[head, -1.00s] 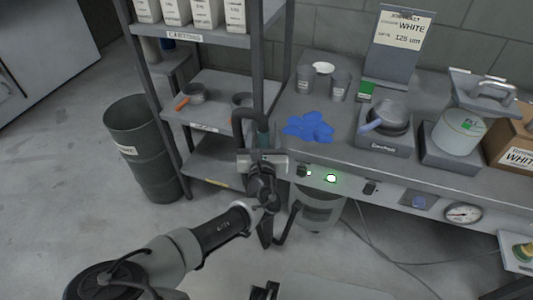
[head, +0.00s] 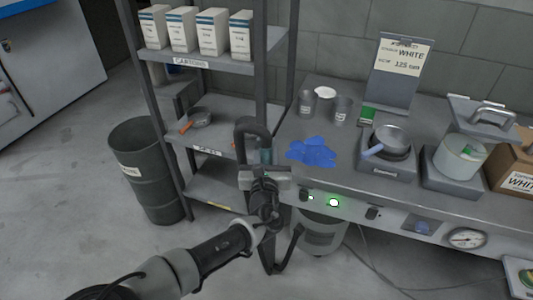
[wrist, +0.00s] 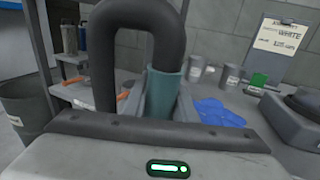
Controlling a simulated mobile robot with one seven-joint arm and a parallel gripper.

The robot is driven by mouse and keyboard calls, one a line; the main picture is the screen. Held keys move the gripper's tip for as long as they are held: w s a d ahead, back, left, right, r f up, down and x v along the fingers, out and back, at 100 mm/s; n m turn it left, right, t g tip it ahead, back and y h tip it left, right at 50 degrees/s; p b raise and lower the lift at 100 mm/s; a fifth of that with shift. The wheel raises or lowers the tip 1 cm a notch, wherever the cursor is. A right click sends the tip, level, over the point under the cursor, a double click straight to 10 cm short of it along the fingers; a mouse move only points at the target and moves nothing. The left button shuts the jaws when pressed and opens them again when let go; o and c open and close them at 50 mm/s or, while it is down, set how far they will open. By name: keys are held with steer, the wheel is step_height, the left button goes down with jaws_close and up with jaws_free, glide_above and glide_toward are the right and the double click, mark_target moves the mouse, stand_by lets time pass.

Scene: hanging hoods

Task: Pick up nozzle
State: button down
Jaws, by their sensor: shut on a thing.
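The nozzle is a teal tube (wrist: 163,95) joined to a thick dark hose that loops over in an arch (wrist: 137,22). My gripper (head: 265,165) is shut on the teal nozzle, whose two sides the fingers flank in the wrist view. The nozzle stands roughly upright in the grip, and the hose arch rises above my gripper in the head view. My gripper is in front of the bench's left end, beside the shelf post. The nozzle's lower end is hidden behind the gripper body.
The bench (head: 290,160) carries grey cups, blue gloves (head: 311,152), a scale with a pan (head: 390,137) and a sign stand. A shelf unit (head: 225,62) with cartons and a dark bin (head: 147,170) stand left. A grey drum (head: 325,231) sits under the bench.

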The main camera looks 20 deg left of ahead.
step_height(320, 180, up, 25)
steer(key=p, duration=1.1)
steer(key=shift+f+p, duration=0.15)
steer(key=shift+p, duration=0.2)
steer(key=shift+d, duration=0.1)
